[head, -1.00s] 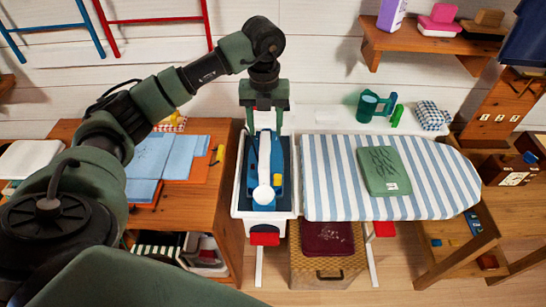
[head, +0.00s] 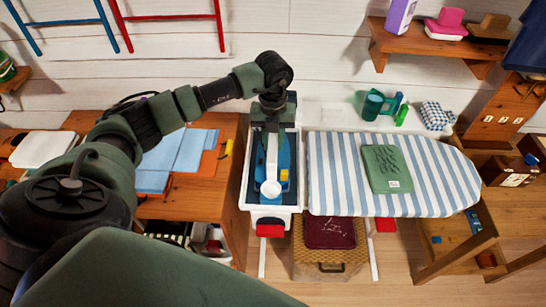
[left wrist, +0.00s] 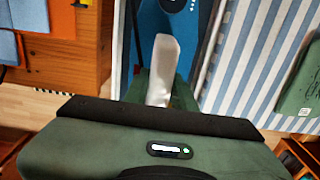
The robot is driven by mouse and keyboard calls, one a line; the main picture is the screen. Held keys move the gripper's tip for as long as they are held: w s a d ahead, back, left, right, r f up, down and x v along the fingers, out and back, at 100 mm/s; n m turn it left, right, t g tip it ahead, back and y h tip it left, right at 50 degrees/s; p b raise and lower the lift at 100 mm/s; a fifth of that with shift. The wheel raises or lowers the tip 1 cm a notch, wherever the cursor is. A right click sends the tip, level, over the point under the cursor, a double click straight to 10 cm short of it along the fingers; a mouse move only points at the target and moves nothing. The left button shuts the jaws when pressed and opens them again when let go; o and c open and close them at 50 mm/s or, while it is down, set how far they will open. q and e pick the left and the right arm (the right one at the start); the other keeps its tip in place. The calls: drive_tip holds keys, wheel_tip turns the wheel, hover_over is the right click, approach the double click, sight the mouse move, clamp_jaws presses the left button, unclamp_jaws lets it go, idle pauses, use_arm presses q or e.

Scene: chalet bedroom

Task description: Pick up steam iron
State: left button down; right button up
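The steam iron (head: 284,165) is blue with a pale white handle (head: 268,178) and a small yellow part. It sits in a dark-lined white tray (head: 243,200) at the left end of the striped ironing board (head: 328,180). My left gripper (head: 272,122) points down over the iron's far part, its fingertips largely hidden in the head view. In the left wrist view, the white handle (left wrist: 161,65) runs between the green fingers (left wrist: 160,95). Whether they press on it is unclear. My right gripper is not in view.
A shelf (head: 430,45) hangs at upper right.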

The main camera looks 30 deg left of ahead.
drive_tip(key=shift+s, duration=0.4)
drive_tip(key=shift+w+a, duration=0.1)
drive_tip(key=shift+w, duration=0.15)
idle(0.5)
use_arm(q)
drive_tip(key=shift+r, duration=0.1)
drive_tip(key=shift+w+a, duration=0.1)
drive_tip(key=shift+w, duration=0.05)
drive_tip(key=shift+r, duration=0.1)
